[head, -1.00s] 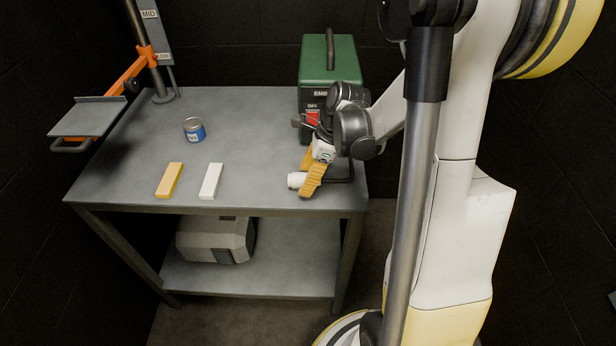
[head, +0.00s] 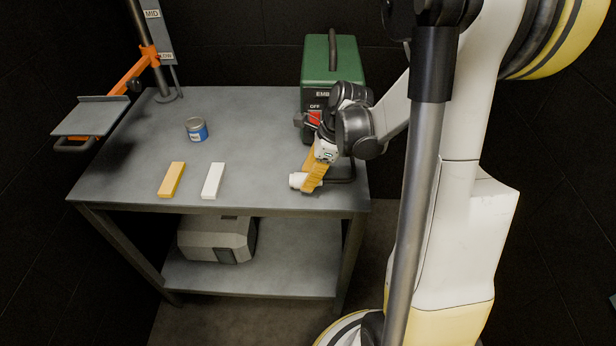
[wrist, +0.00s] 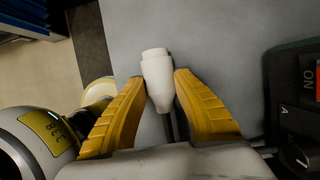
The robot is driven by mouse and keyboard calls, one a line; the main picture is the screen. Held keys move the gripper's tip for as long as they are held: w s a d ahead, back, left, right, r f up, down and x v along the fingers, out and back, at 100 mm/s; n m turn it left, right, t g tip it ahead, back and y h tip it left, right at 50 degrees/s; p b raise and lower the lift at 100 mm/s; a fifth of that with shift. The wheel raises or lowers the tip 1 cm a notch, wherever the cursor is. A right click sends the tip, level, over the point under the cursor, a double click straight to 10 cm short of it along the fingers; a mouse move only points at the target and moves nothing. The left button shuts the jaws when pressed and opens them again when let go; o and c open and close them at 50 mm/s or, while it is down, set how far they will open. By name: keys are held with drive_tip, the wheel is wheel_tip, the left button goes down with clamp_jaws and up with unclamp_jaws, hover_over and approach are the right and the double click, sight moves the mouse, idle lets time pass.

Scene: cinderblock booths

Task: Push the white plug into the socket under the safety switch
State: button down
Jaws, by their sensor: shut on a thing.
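The white plug (head: 299,180) is near the table's front right edge, and its cable runs back between my fingers. It also shows in the wrist view (wrist: 157,80), between the two yellow fingers. My gripper (head: 309,181) is shut on it; the fingers also show in the wrist view (wrist: 160,84). The green box (head: 333,60) stands at the back right of the table, with a red safety switch (head: 314,118) marked OFF on its front. My wrist and arm cover much of the box's lower front, and I cannot make out the socket.
An orange-armed stand with a tray (head: 90,117) is at left. The table's middle is clear. A grey case (head: 215,240) sits on the lower shelf.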

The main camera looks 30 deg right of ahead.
drive_tip(key=shift+r+p, duration=1.7)
drive_tip(key=shift+r, duration=0.7)
drive_tip(key=shift+f, duration=0.1)
